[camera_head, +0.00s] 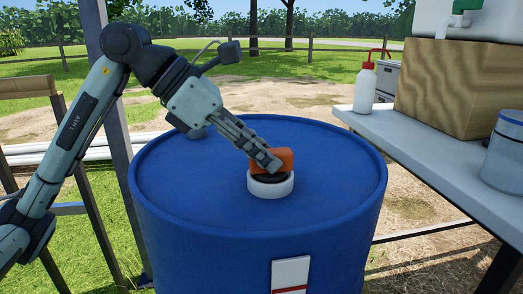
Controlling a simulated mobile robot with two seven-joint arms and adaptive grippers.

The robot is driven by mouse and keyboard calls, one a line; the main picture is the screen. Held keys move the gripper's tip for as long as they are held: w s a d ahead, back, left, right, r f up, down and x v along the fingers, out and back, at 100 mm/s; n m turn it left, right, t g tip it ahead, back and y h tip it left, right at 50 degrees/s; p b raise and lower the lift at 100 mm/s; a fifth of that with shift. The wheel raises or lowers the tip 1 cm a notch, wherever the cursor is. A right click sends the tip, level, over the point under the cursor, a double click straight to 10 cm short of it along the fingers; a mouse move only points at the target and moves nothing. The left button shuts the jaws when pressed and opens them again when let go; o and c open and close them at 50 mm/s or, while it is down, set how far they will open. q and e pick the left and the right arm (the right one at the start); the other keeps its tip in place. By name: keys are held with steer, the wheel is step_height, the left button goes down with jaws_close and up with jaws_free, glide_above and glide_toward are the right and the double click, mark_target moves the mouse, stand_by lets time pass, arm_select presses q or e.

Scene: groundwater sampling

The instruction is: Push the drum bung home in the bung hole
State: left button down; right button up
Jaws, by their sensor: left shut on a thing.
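A blue drum (215,215) stands upright in the middle of the head view. A white ring (271,188) rises from its lid around the bung hole. An orange bung (286,156) with a dark lower part sits at the ring, and its lower end is hidden by the ring's rim. I cannot tell how deep it sits. My left gripper (268,160) comes in from the upper left, tilted down, and is shut on the orange bung. My right gripper is not in view.
A grey post (118,150) stands left of the drum. The lid's right side is clear.

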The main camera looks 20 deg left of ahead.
arm_select(q)
steer(key=shift+f, duration=0.2)
steer(key=c, duration=1.2)
jaws_free()
steer(key=shift+r, duration=0.1)
step_height(320, 180, up, 10)
